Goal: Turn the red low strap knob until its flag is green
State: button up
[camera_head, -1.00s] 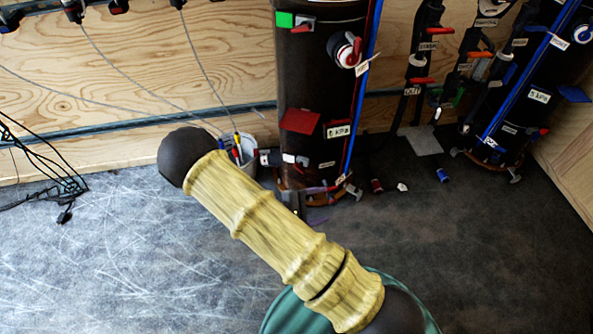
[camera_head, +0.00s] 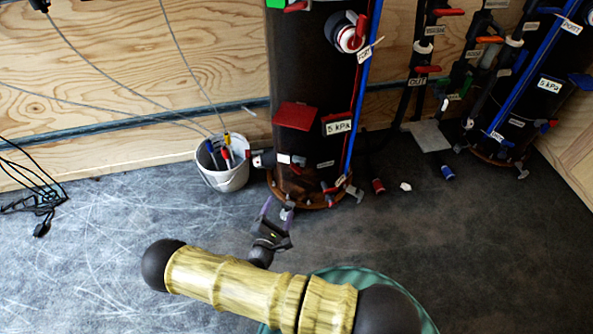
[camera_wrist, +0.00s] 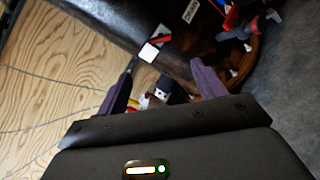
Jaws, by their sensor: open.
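The dark filter column (camera_head: 315,70) stands at the back wall on a brown base ring (camera_head: 300,203). A red square flag (camera_head: 295,116) sticks out of its front, left of a "5 kPa" label. Low on the column is a black fitting with a white part and grey lever (camera_head: 290,160); small red parts (camera_head: 330,188) sit near the base. I cannot tell which is the strap knob. My gripper (camera_head: 277,207) is open in front of the column base. In the wrist view its purple fingers (camera_wrist: 163,67) are apart, with a black and white fitting (camera_wrist: 160,93) showing beyond the gap.
A white bucket (camera_head: 222,178) with coloured probes and cables stands left of the column. Small loose parts, one red (camera_head: 378,186) and one blue (camera_head: 448,173), lie on the floor to the right. A second column (camera_head: 530,90) stands further right. The floor at left is mostly clear.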

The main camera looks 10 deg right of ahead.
aim_at(296, 171)
jog(key=b+x, duration=0.7)
jog(key=x, duration=0.9)
jog(key=shift+f, duration=0.15)
jog(key=shift+w+d, duration=0.4)
jog(key=shift+w, duration=0.15)
jog(key=c, duration=1)
